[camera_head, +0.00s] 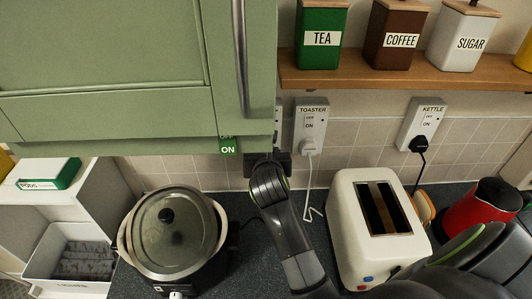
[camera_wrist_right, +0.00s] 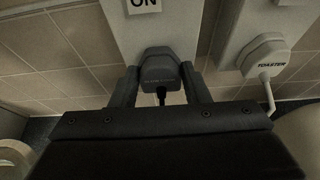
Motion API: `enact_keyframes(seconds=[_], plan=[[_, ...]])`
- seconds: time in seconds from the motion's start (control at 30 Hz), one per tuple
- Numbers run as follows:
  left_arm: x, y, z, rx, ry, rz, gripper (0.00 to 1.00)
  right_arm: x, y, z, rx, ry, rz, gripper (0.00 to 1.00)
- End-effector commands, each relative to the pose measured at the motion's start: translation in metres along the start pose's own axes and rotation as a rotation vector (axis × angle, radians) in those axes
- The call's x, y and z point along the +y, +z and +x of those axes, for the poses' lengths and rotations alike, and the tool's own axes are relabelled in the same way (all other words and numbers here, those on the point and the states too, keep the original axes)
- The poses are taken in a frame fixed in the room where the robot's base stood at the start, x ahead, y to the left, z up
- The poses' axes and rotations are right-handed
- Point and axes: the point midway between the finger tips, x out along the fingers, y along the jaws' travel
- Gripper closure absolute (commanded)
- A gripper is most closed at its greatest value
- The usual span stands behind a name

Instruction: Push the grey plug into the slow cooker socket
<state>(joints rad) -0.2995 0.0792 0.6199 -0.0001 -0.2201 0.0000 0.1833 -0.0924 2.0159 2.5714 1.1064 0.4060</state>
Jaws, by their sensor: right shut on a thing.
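The dark grey plug (camera_wrist_right: 160,70) is between the two fingers of my right gripper (camera_wrist_right: 158,88), with its dark cord leaving the near side. My right gripper (camera_head: 266,162) is shut on the plug, below the cabinet's edge in the head view. The plug overlaps the lower part of a pale socket plate (camera_wrist_right: 152,32) marked ON in the right wrist view. I cannot tell whether the plug is fully in or just in front of it. In the head view, the cabinet hides most of this plate (camera_head: 278,112). The slow cooker (camera_head: 170,228) stands at the left. My left gripper is not in view.
The toaster socket (camera_head: 311,118) with its white plug (camera_head: 308,147) is close on the right. The kettle socket (camera_head: 424,120) is farther right. The green cabinet (camera_head: 110,70) overhangs the left. The toaster (camera_head: 376,228) stands right of my forearm.

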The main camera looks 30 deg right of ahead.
Motion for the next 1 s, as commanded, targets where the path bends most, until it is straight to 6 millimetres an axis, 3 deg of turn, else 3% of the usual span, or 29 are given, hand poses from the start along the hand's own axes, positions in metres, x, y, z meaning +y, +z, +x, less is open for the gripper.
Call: enact_keyframes(seconds=[0.57,0.6,0.77,1.0], plan=[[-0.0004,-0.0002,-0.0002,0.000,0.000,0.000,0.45,0.0002,0.0046,0.0106,-0.001,0.001,-0.001,0.95],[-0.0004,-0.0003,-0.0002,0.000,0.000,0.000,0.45,0.0003,0.0043,0.0103,0.000,0.001,-0.001,0.53],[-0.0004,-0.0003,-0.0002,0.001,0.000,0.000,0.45,0.0003,0.0043,0.0102,0.000,0.001,-0.001,0.33],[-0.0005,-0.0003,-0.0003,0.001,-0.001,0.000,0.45,0.0004,0.0041,0.0101,0.000,0.001,0.000,0.33]])
